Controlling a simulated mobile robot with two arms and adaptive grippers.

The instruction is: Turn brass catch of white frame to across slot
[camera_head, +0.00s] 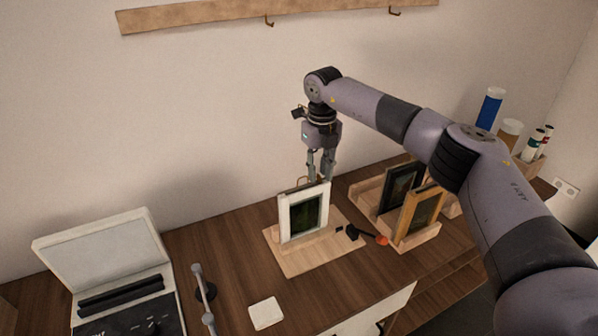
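The white frame (325,206) stands upright on a light wooden board (290,266), with a dark green picture in it. A small brass-coloured loop shows at its top edge; I cannot tell whether it is the brass catch or how it is turned. My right gripper (319,178) points down at the top of the white frame, its fingers a little apart. The fingertips overlap the frame's top edge in the view, and I cannot tell whether they touch it. Nothing is clearly seen between them. My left gripper is not in view.
A wooden rack (368,208) holds a dark frame (398,185) and a golden wooden frame (418,212) to the right. A black tool with an orange end (381,240) lies before it. A white square (265,313) lies in front; an open case (95,245) stands left.

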